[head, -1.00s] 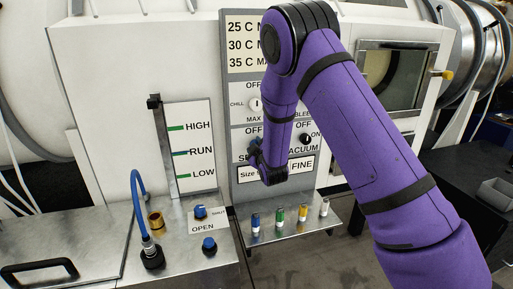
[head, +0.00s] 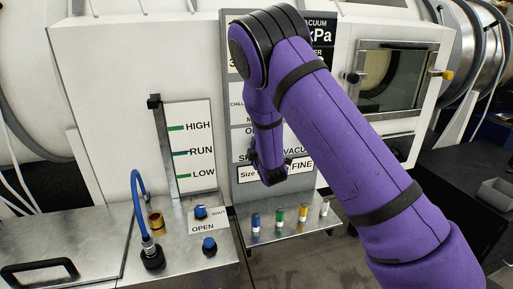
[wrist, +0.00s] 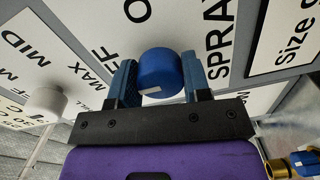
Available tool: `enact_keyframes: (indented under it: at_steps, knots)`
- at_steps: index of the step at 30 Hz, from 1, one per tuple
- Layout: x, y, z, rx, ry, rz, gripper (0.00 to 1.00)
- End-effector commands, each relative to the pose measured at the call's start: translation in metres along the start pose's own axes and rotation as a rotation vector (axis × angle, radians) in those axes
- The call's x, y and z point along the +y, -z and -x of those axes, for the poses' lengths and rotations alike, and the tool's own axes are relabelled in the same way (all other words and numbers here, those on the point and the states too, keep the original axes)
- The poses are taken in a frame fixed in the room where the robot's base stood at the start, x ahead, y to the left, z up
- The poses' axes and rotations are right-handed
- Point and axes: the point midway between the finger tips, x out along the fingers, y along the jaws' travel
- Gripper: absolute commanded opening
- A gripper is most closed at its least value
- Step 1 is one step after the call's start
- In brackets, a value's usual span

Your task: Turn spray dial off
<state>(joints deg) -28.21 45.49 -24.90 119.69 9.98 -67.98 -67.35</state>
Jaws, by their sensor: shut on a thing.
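The spray dial (wrist: 160,70) is a blue round knob on a white panel, with a small white mark on its lower edge in the wrist view. The word SPRAY shows to its right and part of another label above left. My gripper (wrist: 157,82) is shut on the dial, one blue-grey finger on each side. In the head view my gripper (head: 256,166) is at the grey control panel, below the purple arm, which hides the dial and its labels.
A white dial (wrist: 45,103) with MID and MAX labels sits to the left in the wrist view. Below the panel, a metal shelf (head: 280,240) holds several coloured vials. A bench with blue valves (head: 209,245) and a blue hose (head: 139,190) stands left.

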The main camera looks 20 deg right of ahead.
Motion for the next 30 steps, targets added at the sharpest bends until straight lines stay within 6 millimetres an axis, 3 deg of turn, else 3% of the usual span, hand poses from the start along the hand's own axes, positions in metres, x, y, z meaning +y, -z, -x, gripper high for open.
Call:
enact_keyframes:
  at_steps: [11, 12, 15, 25, 30]
  knots:
    - [-0.001, 0.000, 0.000, 0.001, 0.002, 0.005, 0.20]
    - [-0.001, 0.000, 0.000, 0.001, 0.002, 0.005, 0.49]
    - [-0.001, 0.000, 0.000, 0.001, 0.001, 0.005, 0.70]
    - [0.000, 0.000, 0.003, 0.000, 0.001, 0.004, 0.70]
    - [-0.001, 0.001, 0.021, 0.001, 0.002, 0.004, 0.70]
